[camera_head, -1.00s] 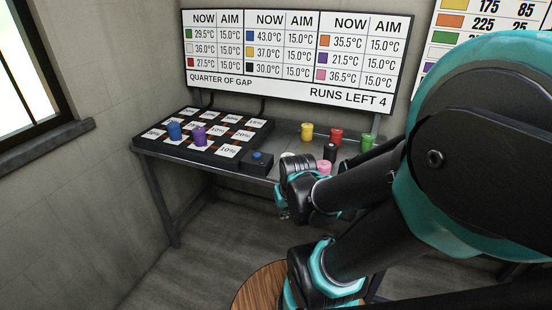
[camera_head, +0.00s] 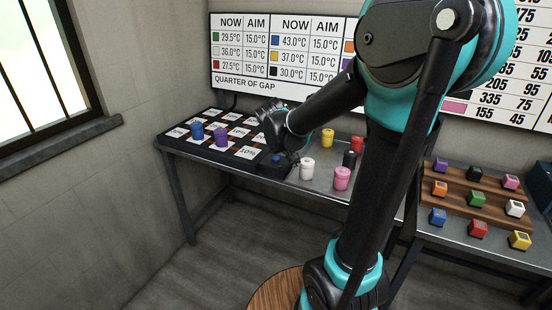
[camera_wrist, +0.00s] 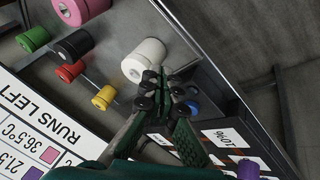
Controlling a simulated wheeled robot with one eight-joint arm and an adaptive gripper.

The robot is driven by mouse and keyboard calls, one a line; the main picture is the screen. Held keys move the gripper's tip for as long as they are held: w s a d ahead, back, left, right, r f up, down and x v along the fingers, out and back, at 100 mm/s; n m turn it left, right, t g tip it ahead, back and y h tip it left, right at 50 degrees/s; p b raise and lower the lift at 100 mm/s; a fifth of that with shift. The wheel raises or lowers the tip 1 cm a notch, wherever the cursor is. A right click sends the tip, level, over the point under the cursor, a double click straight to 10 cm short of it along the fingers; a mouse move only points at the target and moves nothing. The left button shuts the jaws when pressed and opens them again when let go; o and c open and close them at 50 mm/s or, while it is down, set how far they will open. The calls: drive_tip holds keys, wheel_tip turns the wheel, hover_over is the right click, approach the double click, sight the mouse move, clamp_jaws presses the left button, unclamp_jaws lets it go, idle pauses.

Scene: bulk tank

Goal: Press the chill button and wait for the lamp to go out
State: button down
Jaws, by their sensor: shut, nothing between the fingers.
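The blue chill button (camera_head: 276,158) sits on a small black box at the right end of the black percent-marked board. It also shows in the wrist view (camera_wrist: 192,106), partly hidden by a finger. My gripper (camera_wrist: 166,86) is shut and empty, with its tips beside and above the button; I cannot tell if they touch it. In the head view my gripper (camera_head: 293,157) is small and dark beside the box. I cannot make out a lamp.
Blue (camera_head: 197,131) and purple (camera_head: 220,137) canisters stand on the percent board (camera_head: 176,132). White (camera_head: 307,168), pink (camera_head: 342,178), yellow (camera_head: 328,138) and black (camera_head: 349,159) canisters stand close by on the bench. A wall board (camera_head: 281,50) lists temperatures. Coloured blocks stand on a wooden rack (camera_head: 460,201).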

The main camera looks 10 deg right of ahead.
sight(274, 158)
drive_tip(key=w+a+r+t+h, duration=0.1)
drive_tip(key=w+a+r+h, duration=0.2)
drive_tip(key=w, duration=0.9)
wheel_tip(274, 158, up, 4)
drive_tip(key=shift+a+f+m, duration=0.15)
drive_tip(key=shift+a+m, duration=0.25)
drive_tip(key=shift+a, duration=0.75)
drive_tip(key=shift+f, duration=4.4)
drive_tip(key=shift+f, duration=0.1)
drive_tip(key=shift+f, duration=0.3)
drive_tip(key=shift+f, duration=0.5)
drive_tip(key=shift+r, duration=0.9)
